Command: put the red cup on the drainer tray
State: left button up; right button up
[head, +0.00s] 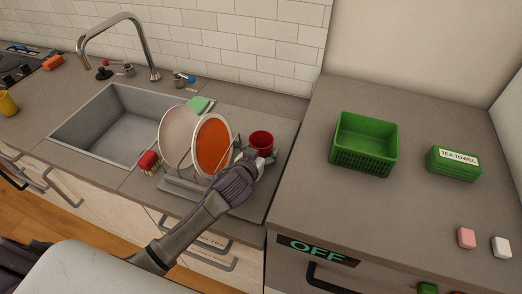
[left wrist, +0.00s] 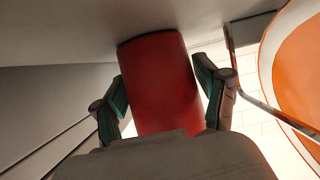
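The red cup (head: 261,142) is at the right of the dish rack, over the right part of the grey drainer tray (head: 256,205). I cannot tell whether its base touches the tray. My left gripper (head: 257,155) reaches it from the front left. In the left wrist view the red cup (left wrist: 160,85) fills the space between the two fingers of my left gripper (left wrist: 162,90), and both finger pads appear to touch its sides. My right gripper is not in view.
An orange plate (head: 212,148) and a pale plate (head: 174,138) stand upright just left of the cup. A red brush (head: 148,161) and the sink (head: 90,140) are further left. A green basket (head: 364,145) and tea towel stack (head: 454,164) sit on the right counter.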

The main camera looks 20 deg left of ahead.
pick_arm(q)
jog(key=shift+o, duration=0.8)
jog(key=shift+r, duration=0.2)
jog(key=b+v, duration=0.1)
jog(key=v, duration=1)
jog(key=shift+f, duration=0.15)
jog(key=shift+s+r, duration=0.3)
jog(key=shift+s, duration=0.2)
